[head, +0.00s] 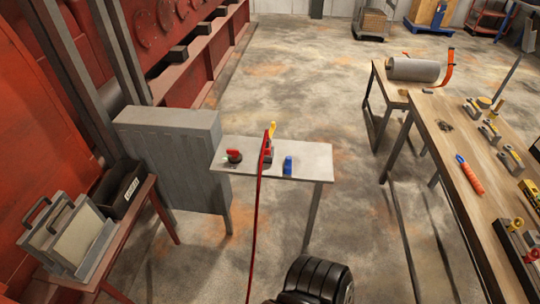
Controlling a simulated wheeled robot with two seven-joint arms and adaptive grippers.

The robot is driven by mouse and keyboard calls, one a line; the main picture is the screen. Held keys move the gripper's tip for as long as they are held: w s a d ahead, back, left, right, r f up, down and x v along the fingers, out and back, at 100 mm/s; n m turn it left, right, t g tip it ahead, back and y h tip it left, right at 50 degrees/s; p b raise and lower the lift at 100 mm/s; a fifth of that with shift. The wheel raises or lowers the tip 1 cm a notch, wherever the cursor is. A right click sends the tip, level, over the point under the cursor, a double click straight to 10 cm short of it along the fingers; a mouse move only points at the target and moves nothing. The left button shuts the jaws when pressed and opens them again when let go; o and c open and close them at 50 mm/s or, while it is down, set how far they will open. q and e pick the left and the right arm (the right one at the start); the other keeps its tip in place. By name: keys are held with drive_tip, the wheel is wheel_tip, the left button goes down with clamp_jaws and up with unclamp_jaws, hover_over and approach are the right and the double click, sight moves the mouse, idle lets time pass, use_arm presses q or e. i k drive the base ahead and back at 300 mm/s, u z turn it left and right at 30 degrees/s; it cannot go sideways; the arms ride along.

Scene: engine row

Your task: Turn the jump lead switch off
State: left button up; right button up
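A small light-topped table (309,150) stands in the middle of the view. On its left part is a small red-topped piece with a dark base (234,156), which looks like a rotary switch. Its on or off position is too small to tell. Near the table's middle is a red and yellow piece (268,150), and a long red lead (256,225) runs down past the table's front edge. A small blue piece (288,165) stands to its right. I cannot tell for certain which piece is the jump lead switch. Neither of my grippers is in view.
A grey cabinet (175,150) stands left of the table, with a red bench (140,195) in front. A wooden workbench (455,150) with tools is at right. A black ribbed rounded shape (315,280) is at the bottom, unclear what. Floor (330,70) behind the table is clear.

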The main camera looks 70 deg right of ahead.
sight(235, 153)
drive_tip(key=z, duration=2.1)
drive_tip(key=i, duration=1)
drive_tip(key=u, duration=0.75)
